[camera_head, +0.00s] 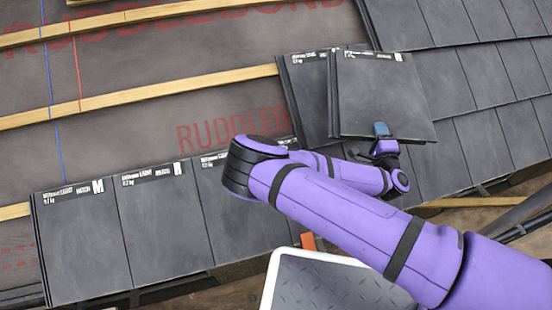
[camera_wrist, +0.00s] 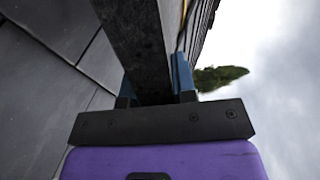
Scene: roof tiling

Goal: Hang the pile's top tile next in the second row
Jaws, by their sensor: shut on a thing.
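My gripper (camera_head: 381,131) is shut on the lower edge of a dark grey tile (camera_head: 375,90), right of centre in the head view. In the wrist view the tile (camera_wrist: 140,40) stands edge-on between the blue fingers of my gripper (camera_wrist: 155,88). The held tile overlaps a pile of like tiles (camera_head: 308,80), whose left part and stacked left edges show. I cannot tell whether the two touch. The bottom row of hung tiles (camera_head: 75,240) lies at lower left. More hung tiles (camera_head: 480,82) cover the roof at right.
Wooden battens (camera_head: 140,97) cross the underlay (camera_head: 120,70), which is bare at left and centre. A blue line and a red line run down it. A white-rimmed grey platform (camera_head: 330,285) shows at the bottom. My arm hides part of the lower rows.

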